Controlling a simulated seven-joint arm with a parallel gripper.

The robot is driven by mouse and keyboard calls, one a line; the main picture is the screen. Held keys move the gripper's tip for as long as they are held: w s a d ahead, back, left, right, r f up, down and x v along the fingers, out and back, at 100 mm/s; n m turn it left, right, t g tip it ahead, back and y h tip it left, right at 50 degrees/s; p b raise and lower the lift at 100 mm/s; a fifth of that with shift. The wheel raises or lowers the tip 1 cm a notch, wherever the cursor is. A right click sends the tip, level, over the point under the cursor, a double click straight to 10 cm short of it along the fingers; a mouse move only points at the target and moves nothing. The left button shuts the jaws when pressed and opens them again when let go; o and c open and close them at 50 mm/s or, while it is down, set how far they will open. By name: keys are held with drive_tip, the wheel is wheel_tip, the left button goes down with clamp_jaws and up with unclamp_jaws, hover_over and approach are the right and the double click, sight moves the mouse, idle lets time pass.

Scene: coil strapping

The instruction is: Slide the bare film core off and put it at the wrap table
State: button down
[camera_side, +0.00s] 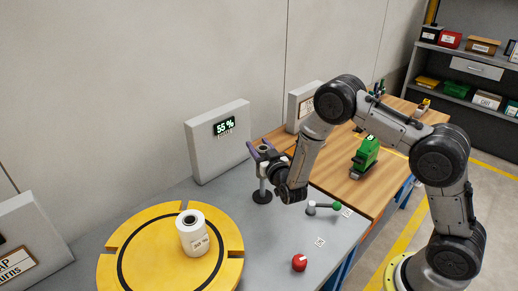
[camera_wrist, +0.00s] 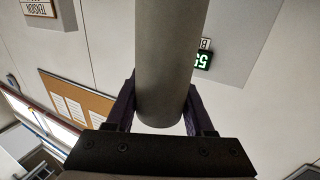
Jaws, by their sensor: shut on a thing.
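My gripper (camera_side: 262,153) is shut on the bare film core (camera_wrist: 170,60), a plain grey-brown tube. In the wrist view the tube stands between the two dark purple fingers (camera_wrist: 160,112) and runs out of the top of the picture. In the side view the gripper is at a short upright post with a round black base (camera_side: 262,197) on the grey table. The core is small and partly hidden there, so I cannot tell whether it is still around the post. A white film roll (camera_side: 193,236) stands upright on the yellow turntable (camera_side: 122,262).
A grey box with a green "55 %" display (camera_side: 218,145) stands behind the gripper. A wooden bench (camera_side: 345,185) with a green tool (camera_side: 365,155) lies to the right.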

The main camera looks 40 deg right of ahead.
drive_tip(key=shift+r, duration=0.1)
drive_tip(key=shift+r, duration=2.4)
